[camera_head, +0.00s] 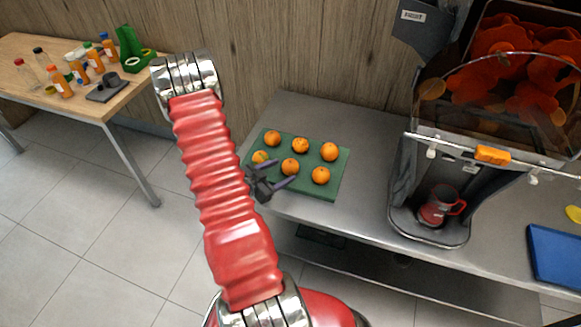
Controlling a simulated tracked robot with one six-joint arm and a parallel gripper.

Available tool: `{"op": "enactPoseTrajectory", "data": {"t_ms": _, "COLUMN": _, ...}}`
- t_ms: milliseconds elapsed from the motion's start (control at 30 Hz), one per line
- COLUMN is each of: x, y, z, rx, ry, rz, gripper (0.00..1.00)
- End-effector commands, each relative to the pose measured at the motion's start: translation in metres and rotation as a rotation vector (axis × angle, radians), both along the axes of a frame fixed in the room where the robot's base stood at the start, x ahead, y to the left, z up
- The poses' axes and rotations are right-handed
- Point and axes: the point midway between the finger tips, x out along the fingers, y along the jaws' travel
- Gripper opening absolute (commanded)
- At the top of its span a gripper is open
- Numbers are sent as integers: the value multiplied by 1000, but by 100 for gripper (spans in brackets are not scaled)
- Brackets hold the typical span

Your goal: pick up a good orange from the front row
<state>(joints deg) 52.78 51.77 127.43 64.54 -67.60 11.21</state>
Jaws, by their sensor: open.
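Several oranges lie in two rows on a green mat (337,182) on the metal counter. The front row has a left orange (260,157), a middle orange (290,166) and a right orange (320,175). The back row has a left orange (272,138), a middle orange (300,145) with dark marks, and a right orange (329,151). Dark marks also show on the front middle one; the rest are too small to judge. My gripper (288,176) is open and empty at the mat's front left edge, near the front left and middle oranges. It partly hides the mat.
A juicer (430,180) with a red jug (438,205) stands to the right on the counter (375,130). A blue board (556,255) lies at the far right. A wooden table (30,50) with bottles stands at the left. A wooden wall is behind.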

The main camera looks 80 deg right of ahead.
Motion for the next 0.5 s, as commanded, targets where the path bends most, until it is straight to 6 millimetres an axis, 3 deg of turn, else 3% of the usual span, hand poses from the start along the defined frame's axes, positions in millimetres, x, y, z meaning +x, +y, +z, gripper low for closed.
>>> {"op": "enactPoseTrajectory", "data": {"t_ms": 233, "x": -13, "y": -25, "z": -11, "rx": 1, "ry": 1, "rz": -1, "gripper": 58}}
{"op": "enactPoseTrajectory", "data": {"t_ms": 500, "x": -14, "y": -28, "z": -12, "rx": 0, "ry": 1, "rz": 0, "gripper": 58}}
